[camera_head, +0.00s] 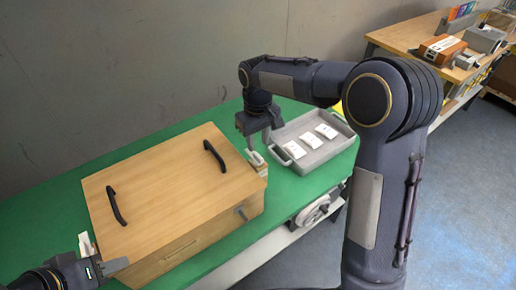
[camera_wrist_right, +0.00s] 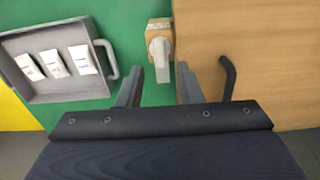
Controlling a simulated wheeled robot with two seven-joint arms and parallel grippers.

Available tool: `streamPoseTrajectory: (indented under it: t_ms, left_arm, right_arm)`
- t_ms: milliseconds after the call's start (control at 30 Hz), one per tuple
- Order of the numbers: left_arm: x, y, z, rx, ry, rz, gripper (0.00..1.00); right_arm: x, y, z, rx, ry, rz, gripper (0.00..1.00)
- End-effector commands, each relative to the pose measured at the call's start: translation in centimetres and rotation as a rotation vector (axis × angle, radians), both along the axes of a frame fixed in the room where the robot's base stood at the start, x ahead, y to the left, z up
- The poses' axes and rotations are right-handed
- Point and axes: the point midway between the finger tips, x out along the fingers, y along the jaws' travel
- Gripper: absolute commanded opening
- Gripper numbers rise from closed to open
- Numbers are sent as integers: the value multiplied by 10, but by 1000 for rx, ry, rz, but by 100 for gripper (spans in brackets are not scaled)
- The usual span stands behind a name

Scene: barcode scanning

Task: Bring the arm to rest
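My right gripper (camera_head: 259,160) hangs over the green table between the wooden box and the grey tray. In the right wrist view its two fingers (camera_wrist_right: 158,88) are apart with nothing between them. A white scanner-like object (camera_wrist_right: 160,55) on a small wooden stand (camera_wrist_right: 160,24) lies just beyond the fingertips, apart from them. In the head view the stand (camera_head: 262,170) is partly hidden by the gripper. My left gripper (camera_head: 100,264) is at the lower left, beside the wooden box, cut by the frame edge; its finger gap is not clear.
A wooden box (camera_head: 165,190) with black handles fills the table's middle. The grey tray (camera_head: 322,154) at the right holds white packets (camera_head: 311,140). Green table (camera_head: 130,150) shows behind the box. A wooden workbench (camera_head: 405,36) with equipment stands at the back right.

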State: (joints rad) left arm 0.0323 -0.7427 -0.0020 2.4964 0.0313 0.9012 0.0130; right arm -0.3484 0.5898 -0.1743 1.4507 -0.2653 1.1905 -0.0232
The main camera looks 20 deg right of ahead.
Motion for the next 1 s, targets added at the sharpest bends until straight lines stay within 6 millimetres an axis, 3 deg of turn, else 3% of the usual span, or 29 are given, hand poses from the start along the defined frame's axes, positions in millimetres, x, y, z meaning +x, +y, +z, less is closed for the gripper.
streamPoseTrajectory:
  t_ms: [200, 767, 867, 1000]
  left_arm:
    - [0, 0, 0, 0, 0, 0, 36]
    - [0, 0, 0, 0, 0, 0, 36]
    - [0, 0, 0, 0, 0, 0, 36]
    - [0, 0, 0, 0, 0, 0, 36]
  right_arm:
    - [0, 1, 24, 1, -2, 1, 33]
    - [-2, -2, 28, 6, -3, -5, 33]
    - [-14, -13, 37, 39, -20, -31, 33]
    - [-57, -40, 61, 135, -68, -106, 33]
